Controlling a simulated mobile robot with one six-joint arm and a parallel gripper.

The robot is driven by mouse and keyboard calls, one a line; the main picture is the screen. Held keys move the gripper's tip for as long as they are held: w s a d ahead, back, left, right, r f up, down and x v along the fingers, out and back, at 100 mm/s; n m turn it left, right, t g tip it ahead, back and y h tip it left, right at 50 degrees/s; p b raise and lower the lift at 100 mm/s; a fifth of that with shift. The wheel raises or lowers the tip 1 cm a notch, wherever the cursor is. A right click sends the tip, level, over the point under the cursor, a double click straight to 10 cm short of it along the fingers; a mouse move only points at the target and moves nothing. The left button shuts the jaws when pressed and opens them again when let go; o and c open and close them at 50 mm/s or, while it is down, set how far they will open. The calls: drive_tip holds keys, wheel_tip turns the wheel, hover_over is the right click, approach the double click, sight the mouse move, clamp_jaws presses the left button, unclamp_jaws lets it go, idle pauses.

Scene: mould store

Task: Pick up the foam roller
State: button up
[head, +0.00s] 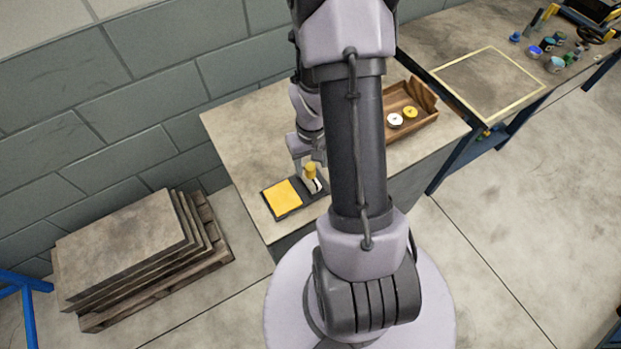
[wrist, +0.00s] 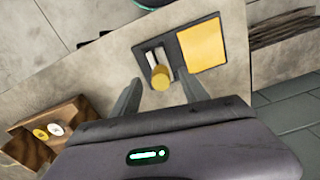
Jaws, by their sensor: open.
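The foam roller shows a yellow cylindrical part (wrist: 160,76) and a pale part (wrist: 152,58) beside it in the wrist view. It is on the dark tray (wrist: 170,49), next to a flat yellow square (wrist: 202,46). In the head view the yellow part (head: 311,169) stands up near the tray's right end. My gripper (wrist: 160,82) is open, with one finger on each side of the yellow part in the wrist view. Nothing is held. I cannot tell whether the fingers touch it. In the head view my gripper (head: 309,160) is small and partly overlaps the roller.
A wooden tray (head: 427,96) with a white and a yellow disc sits at the worktop's back right. A framed panel (head: 488,82) and several small pots are further right. Stacked boards on a pallet (head: 115,243) stand on the floor at left. A block wall runs behind.

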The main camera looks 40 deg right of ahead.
sight(311, 176)
wheel_tip(311, 176, down, 2)
drive_tip(key=shift+d+f, duration=0.1)
drive_tip(key=shift+d, duration=0.05)
drive_tip(key=shift+f, duration=0.3)
clamp_jaws()
idle(1.0)
